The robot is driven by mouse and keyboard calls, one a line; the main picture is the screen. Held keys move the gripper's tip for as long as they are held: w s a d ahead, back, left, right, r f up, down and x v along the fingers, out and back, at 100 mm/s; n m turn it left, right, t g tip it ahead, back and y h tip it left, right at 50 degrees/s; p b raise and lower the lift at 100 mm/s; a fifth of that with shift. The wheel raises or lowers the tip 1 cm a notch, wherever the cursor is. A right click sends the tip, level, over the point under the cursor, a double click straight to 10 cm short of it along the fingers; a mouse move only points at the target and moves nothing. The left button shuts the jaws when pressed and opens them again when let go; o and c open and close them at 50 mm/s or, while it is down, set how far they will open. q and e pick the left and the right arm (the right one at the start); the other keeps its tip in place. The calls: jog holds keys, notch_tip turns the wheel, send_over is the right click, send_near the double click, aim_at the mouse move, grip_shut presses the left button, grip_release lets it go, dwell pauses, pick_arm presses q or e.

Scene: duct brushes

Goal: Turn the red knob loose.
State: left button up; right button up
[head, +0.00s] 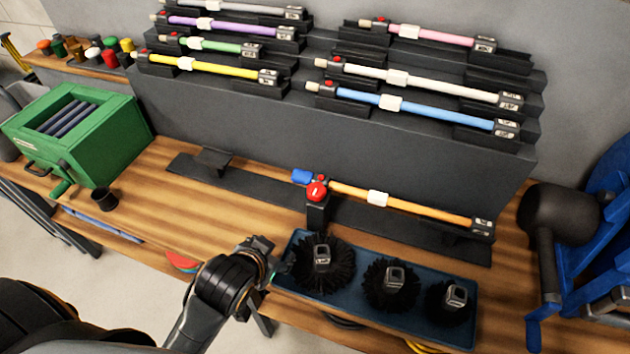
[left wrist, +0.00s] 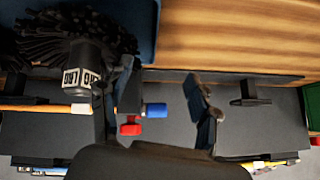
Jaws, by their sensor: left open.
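The red knob (head: 316,191) sits on the front of a black clamp post (head: 317,214) on the bench. An orange rod (head: 430,209) runs right from the post, and a blue piece (head: 302,176) sticks out to the left. My left gripper (head: 274,262) is open and empty, in front of and lower left of the knob in the head view, beside the tray's left end. In the left wrist view the red knob (left wrist: 131,128) and blue piece (left wrist: 154,110) show beyond the open fingers (left wrist: 163,92). My right gripper is not in view.
A blue tray (head: 285,283) with black round brushes (head: 390,285) lies along the bench front. A dark rack (head: 240,108) holds several coloured rods behind. A blue frame (head: 600,225) stands right.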

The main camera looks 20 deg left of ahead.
pick_arm(q)
jog(key=w+d+r+m+t+h, duration=0.35)
jog(key=w+d+r+t, duration=0.35)
jog(key=r, duration=0.6)
jog(key=w+d+r+m+t+h, duration=0.2)
jog(key=w+r+m+t, duration=0.25)
jog(key=w+r, duration=0.55)
jog(key=s+d+r+m+g+h, duration=0.3)
jog(key=d+r+m+g+h, duration=0.1)
jog(key=d+r+m+h, duration=0.4)
jog(key=s+d+r+m+g+h, duration=0.3)
jog(key=s+d+r+m+h, duration=0.15)
jog(key=m+h, duration=0.45)
jog(key=s+d+f+m+g+y, duration=0.15)
jog(key=s+d+m+g, duration=0.4)
jog(key=m+g, duration=0.7)
jog(key=m+y, duration=0.5)
jog(key=y, duration=1.6)
send_over(316, 189)
notch_tip(316, 189, down, 12)
jog(key=f, duration=0.1)
notch_tip(316, 189, down, 13)
jog(key=p, duration=0.3)
